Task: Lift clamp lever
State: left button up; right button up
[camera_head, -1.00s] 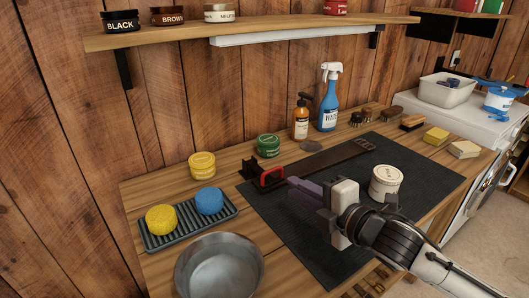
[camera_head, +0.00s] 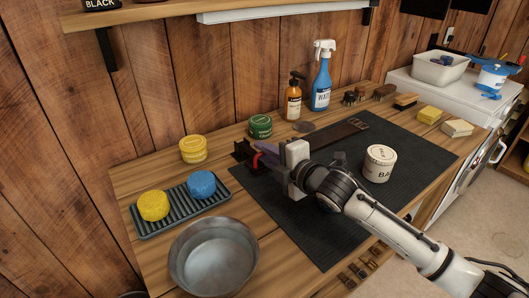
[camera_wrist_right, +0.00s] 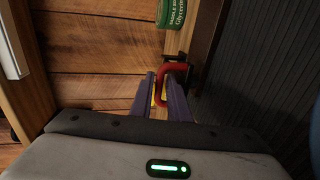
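The clamp's red lever (camera_head: 257,159) sits on a dark clamp body (camera_head: 241,151) at the left end of a dark strap on the bench. In the right wrist view the lever (camera_wrist_right: 162,88) is a red loop, with one bar between my two purple fingers. My right gripper (camera_head: 262,154) is at the lever and covers part of it in the head view. In the wrist view the fingertips (camera_wrist_right: 162,85) are apart, with a gap around the bar. I cannot tell whether either finger touches it. My left gripper is not in view.
A green tin (camera_head: 261,127) and a yellow tin (camera_head: 193,149) stand behind and left of the clamp. A white jar (camera_head: 379,164) stands on the dark mat (camera_head: 322,236). A metal bowl (camera_head: 214,258) and a sponge tray (camera_head: 179,226) are at left.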

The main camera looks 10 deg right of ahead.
grip_shut()
dwell(1.4)
